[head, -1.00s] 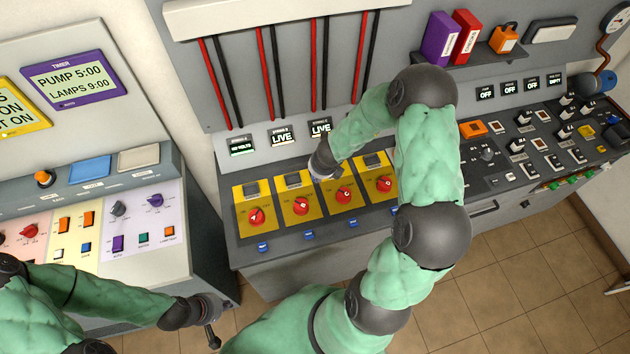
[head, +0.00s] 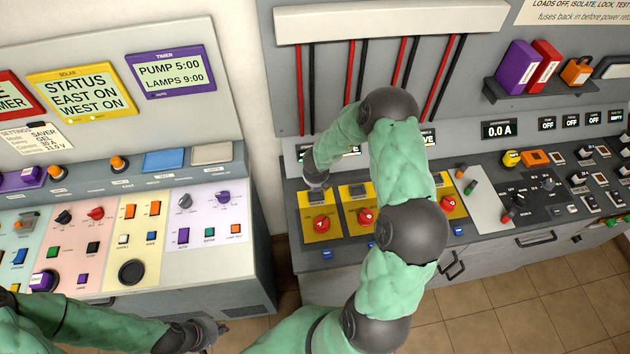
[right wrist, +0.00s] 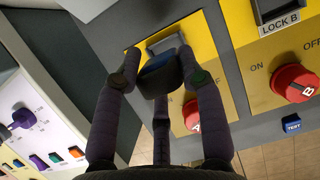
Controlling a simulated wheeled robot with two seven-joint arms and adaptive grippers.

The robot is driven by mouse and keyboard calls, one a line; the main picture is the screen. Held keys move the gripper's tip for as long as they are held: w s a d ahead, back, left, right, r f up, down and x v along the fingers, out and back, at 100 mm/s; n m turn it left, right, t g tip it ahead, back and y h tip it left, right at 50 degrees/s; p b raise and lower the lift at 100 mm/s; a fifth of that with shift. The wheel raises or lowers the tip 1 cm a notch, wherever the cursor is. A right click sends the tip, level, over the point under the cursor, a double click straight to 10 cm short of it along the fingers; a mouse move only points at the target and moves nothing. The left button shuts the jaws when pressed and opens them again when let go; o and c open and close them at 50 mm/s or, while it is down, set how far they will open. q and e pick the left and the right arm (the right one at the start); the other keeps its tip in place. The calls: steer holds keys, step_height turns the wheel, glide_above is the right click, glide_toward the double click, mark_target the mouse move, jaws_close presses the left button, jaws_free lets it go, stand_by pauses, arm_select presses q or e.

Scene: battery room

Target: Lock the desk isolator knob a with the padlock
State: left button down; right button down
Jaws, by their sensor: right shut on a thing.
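Isolator knob A (head: 320,222) is a red knob on the leftmost yellow panel of the desk; in the right wrist view it (right wrist: 192,115) is partly hidden behind a finger. My right gripper (head: 317,182) is over the upper part of that panel. In the right wrist view its fingers (right wrist: 158,80) are shut on a dark block with a blue face, seemingly the padlock (right wrist: 158,72). The block is in front of the grey lock fitting (right wrist: 165,42) above knob A; whether they touch is unclear. My left gripper (head: 212,332) is low at the left console's front, its fingers unclear.
Knob B (right wrist: 294,83) and its lock fitting (right wrist: 278,8) are to the right on the neighbouring yellow panel. A blue test button (right wrist: 291,124) is below. The left console (head: 225,240) stands close beside the desk. My right arm hides part of the isolator row.

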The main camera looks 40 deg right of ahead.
steer(key=shift+f+b, duration=2.1)
steer(key=shift+f, duration=0.4)
steer(key=shift+f+b, duration=0.45)
steer(key=shift+f, duration=0.05)
steer(key=c, duration=1)
jaws_free()
steer(key=shift+c, duration=0.2)
steer(key=p+v, duration=0.7)
steer(key=v, duration=0.4)
